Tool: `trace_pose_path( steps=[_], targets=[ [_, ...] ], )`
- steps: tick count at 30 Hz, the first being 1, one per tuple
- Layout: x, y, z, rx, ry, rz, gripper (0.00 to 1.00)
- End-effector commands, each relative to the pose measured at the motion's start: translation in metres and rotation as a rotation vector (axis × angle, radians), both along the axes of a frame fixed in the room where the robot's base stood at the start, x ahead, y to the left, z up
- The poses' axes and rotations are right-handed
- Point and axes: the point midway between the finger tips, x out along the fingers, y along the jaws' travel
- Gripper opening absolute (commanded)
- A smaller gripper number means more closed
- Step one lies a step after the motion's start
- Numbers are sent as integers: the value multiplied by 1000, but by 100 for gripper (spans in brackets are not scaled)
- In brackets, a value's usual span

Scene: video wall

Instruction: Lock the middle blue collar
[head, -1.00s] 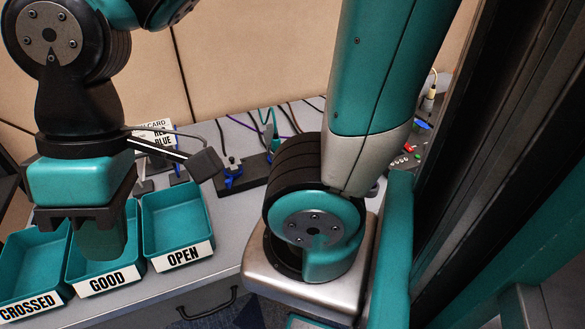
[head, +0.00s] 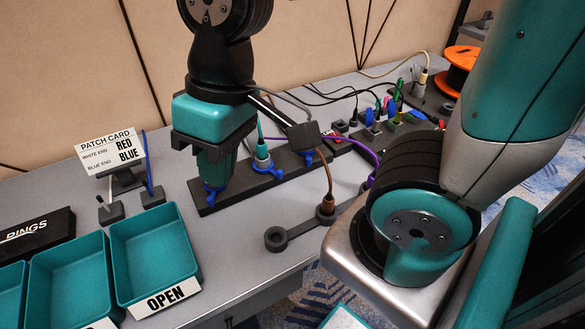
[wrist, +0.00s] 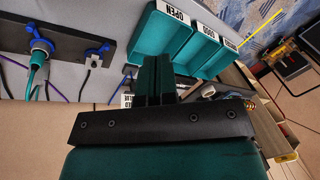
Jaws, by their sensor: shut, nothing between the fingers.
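A dark strip (head: 236,193) on the grey bench carries blue collars. The middle blue collar (head: 268,168) sits around the base of a connector with a teal cable; it also shows at the upper left of the wrist view (wrist: 40,45). The left blue collar (head: 211,192) shows partly below my gripper in the head view, and in the wrist view (wrist: 97,50). The right blue collar (head: 308,157) is partly hidden by an arm part. My gripper (head: 213,178) points down, shut and empty, left of the middle collar. Its fingers (wrist: 158,78) touch nothing visible in the wrist view.
Teal trays, one labelled OPEN (head: 150,255), stand at the left. A patch card (head: 112,150) stands behind them. A grey bracket with a brown cable (head: 326,208) lies front right of the strip. Several cables and an orange reel (head: 462,58) are farther right.

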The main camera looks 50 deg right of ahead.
Motion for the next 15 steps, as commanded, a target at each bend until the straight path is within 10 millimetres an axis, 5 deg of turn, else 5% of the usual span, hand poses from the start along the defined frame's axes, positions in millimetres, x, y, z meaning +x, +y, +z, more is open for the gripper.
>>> trace_pose_path(
  steps=[1, 6, 10, 15],
  targets=[
    [18, -6, -35, -69, 25, -98, 0],
    [85, -45, -121, -368, -2, -534, 0],
    [121, -72, -165, -567, -113, -805, 0],
    [144, -92, -187, -705, -255, -1002, 0]
  ],
)
